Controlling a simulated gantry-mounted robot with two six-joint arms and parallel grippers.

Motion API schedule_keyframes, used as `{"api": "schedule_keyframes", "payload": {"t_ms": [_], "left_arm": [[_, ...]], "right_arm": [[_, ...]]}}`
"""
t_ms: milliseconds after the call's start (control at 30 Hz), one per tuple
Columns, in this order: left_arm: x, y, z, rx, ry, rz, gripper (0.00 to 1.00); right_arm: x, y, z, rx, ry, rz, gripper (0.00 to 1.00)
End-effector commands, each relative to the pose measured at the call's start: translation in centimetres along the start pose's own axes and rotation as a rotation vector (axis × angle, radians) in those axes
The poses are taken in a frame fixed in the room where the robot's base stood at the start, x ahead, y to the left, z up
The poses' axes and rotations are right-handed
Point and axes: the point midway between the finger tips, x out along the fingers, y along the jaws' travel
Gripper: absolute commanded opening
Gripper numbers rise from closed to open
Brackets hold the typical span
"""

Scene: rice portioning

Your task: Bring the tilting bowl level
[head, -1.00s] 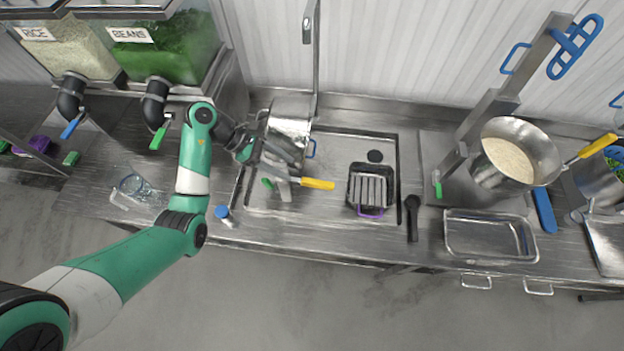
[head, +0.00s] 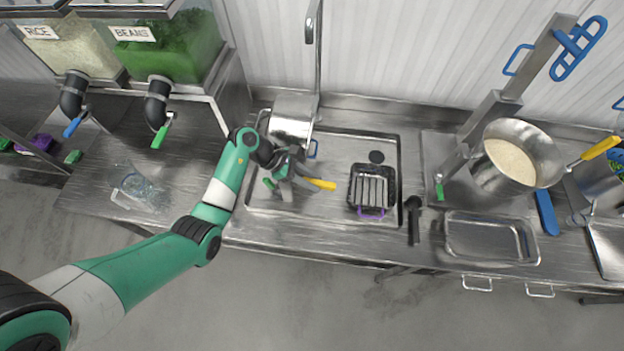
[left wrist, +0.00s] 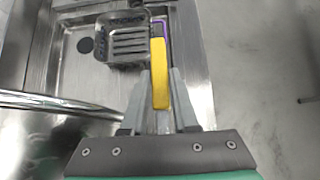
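A steel bowl (head: 543,170) with pale grains in it stands at the right, held by a metal stand (head: 490,113) with a green-handled lever (head: 438,188). I cannot tell exactly how far the bowl leans. My left gripper (head: 302,180) is far to its left, low over the sink. A yellow-handled tool (head: 322,184) lies there, partly hidden by the gripper. In the left wrist view the yellow handle (left wrist: 159,72) lies between the fingers (left wrist: 160,90); whether they press on it is unclear. My right gripper is not in view.
Dispensers (head: 165,50) stand back left.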

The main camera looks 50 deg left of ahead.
Motion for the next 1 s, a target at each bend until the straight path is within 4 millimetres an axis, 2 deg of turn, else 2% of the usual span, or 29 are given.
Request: {"api": "schedule_keyframes", "payload": {"t_ms": [33, 133, 1000], "left_arm": [[-0.01, 0.01, 0.01, 0.0, 0.0, 0.0, 0.17], [-0.02, 0.0, 0.01, 0.0, 0.0, 0.0, 0.0], [-0.05, -0.01, 0.05, 0.0, -0.001, -0.001, 0.0]], "right_arm": [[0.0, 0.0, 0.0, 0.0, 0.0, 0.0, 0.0], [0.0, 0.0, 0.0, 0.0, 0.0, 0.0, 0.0], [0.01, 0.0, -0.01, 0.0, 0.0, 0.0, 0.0]]}}
